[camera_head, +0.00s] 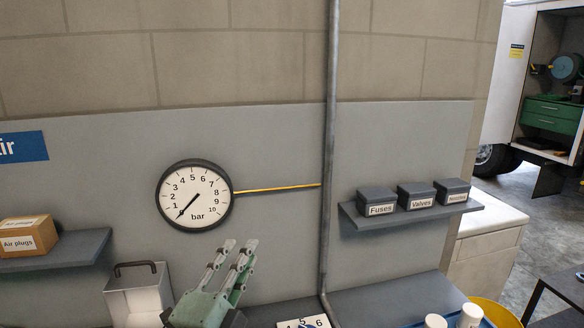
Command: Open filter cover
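I cannot make out anything in the head view that is clearly a filter cover. A grey metal box (118,303) with a dark handle and a pale inner face stands at the lower left; I cannot tell whether it is part of the filter. My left gripper (239,246) is just right of this box, below the round gauge. Its two pale green fingers point up and slightly right, with a gap between the tips and nothing held. The gripper appears apart from the box. My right gripper is out of view.
A round bar gauge (194,194) hangs on the wall, with a yellow line to a vertical grey pipe (329,130). A left shelf (65,252) holds an air plugs box (27,236). A right shelf (410,215) holds small labelled boxes. White cylinders (469,316) stand at the lower right.

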